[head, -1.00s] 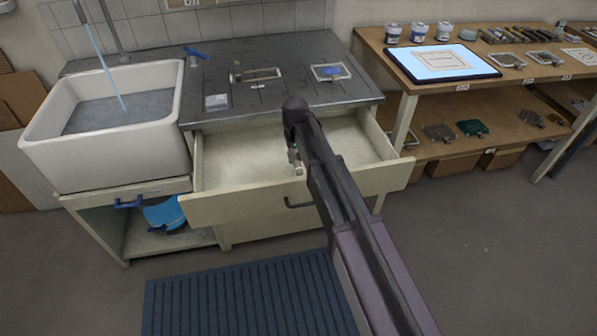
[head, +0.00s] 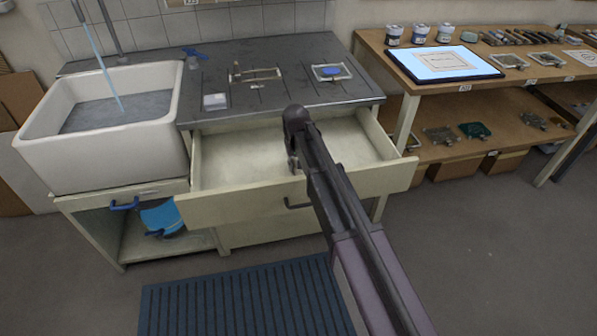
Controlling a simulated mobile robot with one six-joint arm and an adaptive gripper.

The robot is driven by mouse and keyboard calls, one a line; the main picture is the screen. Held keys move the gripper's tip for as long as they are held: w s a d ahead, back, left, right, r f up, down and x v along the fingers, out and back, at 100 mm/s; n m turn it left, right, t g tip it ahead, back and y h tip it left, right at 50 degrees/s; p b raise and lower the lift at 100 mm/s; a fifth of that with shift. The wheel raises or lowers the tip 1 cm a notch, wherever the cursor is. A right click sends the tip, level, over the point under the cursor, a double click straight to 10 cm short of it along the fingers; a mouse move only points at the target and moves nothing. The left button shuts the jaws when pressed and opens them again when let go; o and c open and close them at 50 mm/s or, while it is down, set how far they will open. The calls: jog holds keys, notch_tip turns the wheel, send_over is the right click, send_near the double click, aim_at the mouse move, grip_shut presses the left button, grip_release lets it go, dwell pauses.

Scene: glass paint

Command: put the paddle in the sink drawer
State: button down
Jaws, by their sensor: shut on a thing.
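The sink drawer (head: 240,165) is pulled well open under the dark counter, right of the white sink. Its pale floor looks bare where I can see it. My arm reaches over the drawer front, and its end is above the drawer's interior. Only a small part of my gripper (head: 292,162) shows, pointing down over the drawer. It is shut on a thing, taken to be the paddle. The arm hides nearly all of that thing, so its shape and its height above the drawer floor cannot be told.
The white sink (head: 60,155) holds water. The counter (head: 290,50) carries a metal frame (head: 255,75), a small white box (head: 215,102) and a framed blue piece (head: 332,72). A wooden bench (head: 440,92) stands at right. A ribbed blue mat (head: 240,300) lies on the floor.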

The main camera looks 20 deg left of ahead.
jog(key=shift+f, duration=0.4)
jog(key=shift+f, duration=0.15)
jog(key=shift+c, duration=2.4)
grip_release()
jog(key=shift+r, duration=0.25)
notch_tip(320, 180, up, 12)
jog(key=p, duration=1.1)
jog(key=shift+p, duration=0.4)
jog(key=shift+f, duration=0.1)
